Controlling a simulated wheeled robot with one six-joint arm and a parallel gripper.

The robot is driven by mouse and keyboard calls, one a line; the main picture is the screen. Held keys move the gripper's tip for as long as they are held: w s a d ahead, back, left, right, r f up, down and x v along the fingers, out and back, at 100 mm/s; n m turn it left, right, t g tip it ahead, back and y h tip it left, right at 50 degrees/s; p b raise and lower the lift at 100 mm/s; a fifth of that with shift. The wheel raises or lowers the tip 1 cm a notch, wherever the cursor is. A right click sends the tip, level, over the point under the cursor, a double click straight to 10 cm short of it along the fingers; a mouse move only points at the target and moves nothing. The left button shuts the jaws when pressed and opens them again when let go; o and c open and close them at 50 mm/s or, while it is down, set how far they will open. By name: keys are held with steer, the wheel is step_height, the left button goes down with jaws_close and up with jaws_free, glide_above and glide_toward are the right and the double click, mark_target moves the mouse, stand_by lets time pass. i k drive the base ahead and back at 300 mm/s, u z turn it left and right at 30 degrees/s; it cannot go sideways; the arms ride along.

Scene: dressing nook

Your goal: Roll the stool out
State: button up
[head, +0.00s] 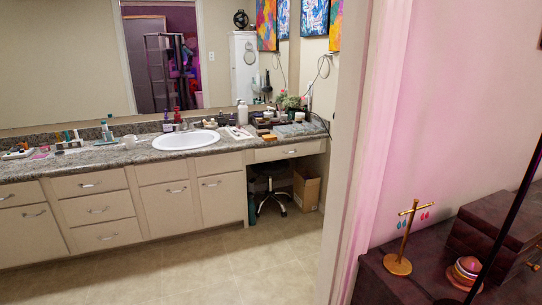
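The stool (270,199) stands under the raised counter section in the middle of the head view. Its dark seat is in shadow beneath the drawer, and its base has short legs that spread on the floor. The cabinet beside it and the shadow hide part of the seat. My gripper is not in view.
A cardboard box (306,188) stands right of the stool, and a teal object (252,209) stands on its left. The tiled floor (200,265) in front is clear. A door frame (368,150) and a dark dresser (425,285) with a jewellery stand (401,240) bound the right side.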

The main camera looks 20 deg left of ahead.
mark_target(270, 193)
steer(key=k, duration=0.5)
steer(key=u, duration=0.6)
steer(key=i, duration=0.75)
steer(key=u, duration=1)
steer(key=i, duration=3.6)
steer(key=z, duration=1.5)
steer(key=i, duration=1.2)
steer(key=z, duration=0.8)
